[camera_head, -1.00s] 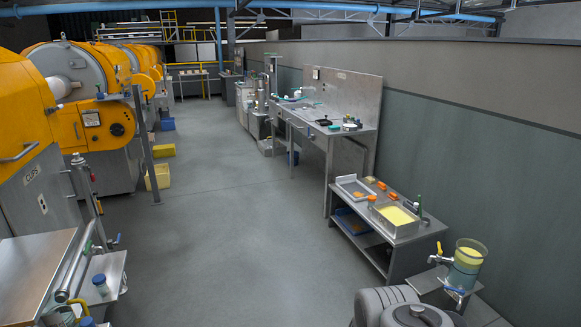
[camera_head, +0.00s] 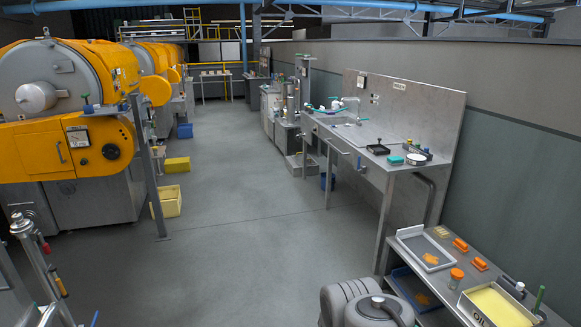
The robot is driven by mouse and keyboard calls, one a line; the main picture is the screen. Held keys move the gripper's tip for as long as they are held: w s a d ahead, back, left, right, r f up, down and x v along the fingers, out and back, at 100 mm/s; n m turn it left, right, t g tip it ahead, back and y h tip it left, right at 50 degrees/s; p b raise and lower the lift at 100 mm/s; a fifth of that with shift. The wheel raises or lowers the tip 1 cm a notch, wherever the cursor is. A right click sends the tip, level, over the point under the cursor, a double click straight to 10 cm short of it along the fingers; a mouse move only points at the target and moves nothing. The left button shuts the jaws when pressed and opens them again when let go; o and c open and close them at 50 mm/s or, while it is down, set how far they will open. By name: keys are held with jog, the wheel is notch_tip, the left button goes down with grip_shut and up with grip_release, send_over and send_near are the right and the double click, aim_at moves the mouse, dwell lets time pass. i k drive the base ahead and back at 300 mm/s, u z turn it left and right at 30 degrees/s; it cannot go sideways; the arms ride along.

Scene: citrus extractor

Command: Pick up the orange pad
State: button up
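A flat orange patch (camera_head: 430,259) lies inside that tray. I cannot tell which of these is the orange pad. My gripper is not in view; only grey rounded parts of my arm (camera_head: 340,303) show at the bottom, left of the bench.
An orange-lidded jar (camera_head: 455,277) and a pan of yellow liquid (camera_head: 497,304) stand on the low bench. A taller sink bench (camera_head: 350,165) is behind it. Orange machines (camera_head: 65,145) line the left. The grey floor (camera_head: 235,240) between is mostly clear.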

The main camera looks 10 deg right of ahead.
aim_at(477, 263)
jog(key=z, duration=0.3)
jog(key=i, duration=2.15)
jog(key=z, duration=1.5)
jog(key=i, duration=1.5)
jog(key=z, duration=0.65)
